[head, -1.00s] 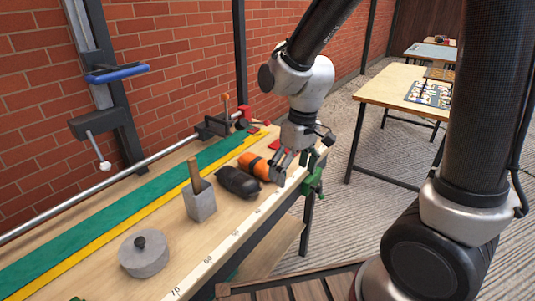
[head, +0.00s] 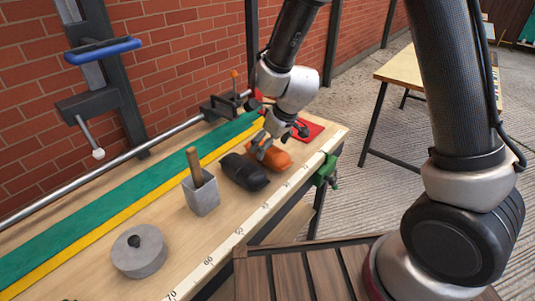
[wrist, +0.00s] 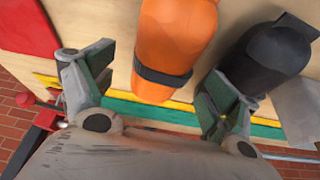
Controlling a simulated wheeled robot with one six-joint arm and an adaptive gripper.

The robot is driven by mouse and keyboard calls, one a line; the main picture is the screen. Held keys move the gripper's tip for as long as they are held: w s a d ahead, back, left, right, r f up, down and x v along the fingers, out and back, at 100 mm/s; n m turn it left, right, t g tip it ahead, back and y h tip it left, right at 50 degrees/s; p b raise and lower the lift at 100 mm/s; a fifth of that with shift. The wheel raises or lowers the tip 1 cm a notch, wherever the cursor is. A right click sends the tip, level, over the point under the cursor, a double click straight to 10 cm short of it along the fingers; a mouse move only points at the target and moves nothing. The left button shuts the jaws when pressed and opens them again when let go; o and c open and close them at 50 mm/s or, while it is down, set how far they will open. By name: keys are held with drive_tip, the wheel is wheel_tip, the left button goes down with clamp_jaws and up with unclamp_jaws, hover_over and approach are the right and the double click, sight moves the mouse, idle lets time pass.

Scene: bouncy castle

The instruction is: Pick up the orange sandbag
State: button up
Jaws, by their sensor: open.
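The orange sandbag (head: 275,155) lies on the wooden workbench, partly hidden by my gripper (head: 267,146) in the head view. In the wrist view, the orange sandbag (wrist: 177,40) with its dark strap lies between and beyond my two spread fingers. My gripper (wrist: 153,76) is open and empty. The left finger is beside the bag with a gap. The right finger is near the gap between the orange bag and a black sandbag (wrist: 268,58). Whether any finger touches a bag, I cannot tell.
The black sandbag (head: 244,172) lies close beside the orange one. A grey block with a wooden handle (head: 200,188) and a round grey weight (head: 139,252) stand nearer. A red mat (head: 312,129) lies beyond. A bar clamp (head: 228,106) and brick wall are behind.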

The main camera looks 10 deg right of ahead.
drive_tip(key=shift+x, duration=1.2)
drive_tip(key=shift+r, duration=0.1)
drive_tip(key=c, duration=1.9)
